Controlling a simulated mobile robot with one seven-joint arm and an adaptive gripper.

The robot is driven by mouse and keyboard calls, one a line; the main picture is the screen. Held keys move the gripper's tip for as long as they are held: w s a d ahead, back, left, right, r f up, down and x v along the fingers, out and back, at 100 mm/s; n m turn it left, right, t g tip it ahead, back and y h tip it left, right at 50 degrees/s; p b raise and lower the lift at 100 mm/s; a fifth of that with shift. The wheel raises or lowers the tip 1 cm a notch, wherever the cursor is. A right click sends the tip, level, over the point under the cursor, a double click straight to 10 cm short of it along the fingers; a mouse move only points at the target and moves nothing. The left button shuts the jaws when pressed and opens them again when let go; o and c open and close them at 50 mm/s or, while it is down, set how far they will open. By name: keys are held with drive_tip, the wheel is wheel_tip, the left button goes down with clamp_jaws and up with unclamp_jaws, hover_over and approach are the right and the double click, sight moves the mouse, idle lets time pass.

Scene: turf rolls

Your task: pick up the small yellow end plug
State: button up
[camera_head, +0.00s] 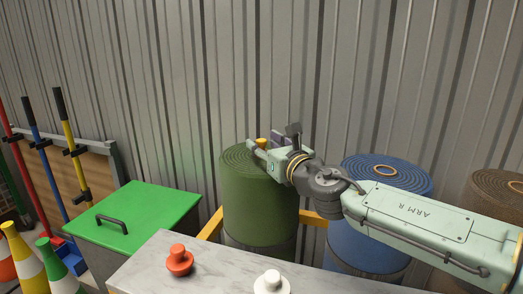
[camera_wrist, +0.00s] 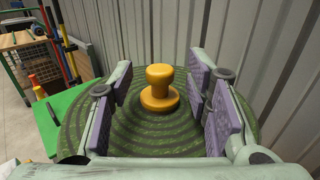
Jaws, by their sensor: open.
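The small yellow end plug (camera_wrist: 160,88) stands upright on top of the green turf roll (camera_wrist: 150,132), near the middle of its spiral, in the wrist view. It has a round knob over a wider base. My gripper (camera_wrist: 162,95) is open, with its purple-padded fingers on either side of the plug and visible gaps to both. In the head view my gripper (camera_head: 272,146) is over the green roll (camera_head: 260,205), and only the top of the yellow plug (camera_head: 262,142) shows behind it.
An orange plug (camera_head: 180,261) and a white plug (camera_head: 271,283) stand on the marble-look counter (camera_head: 145,270). A blue roll (camera_head: 350,240) and a brown roll (camera_head: 500,190) stand right. A green-lidded bin (camera_head: 150,205) is left. A corrugated metal wall (camera_head: 220,70) rises close behind the rolls.

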drive_tip(key=shift+c, duration=0.5)
clamp_jaws()
drive_tip(key=shift+r, duration=0.15)
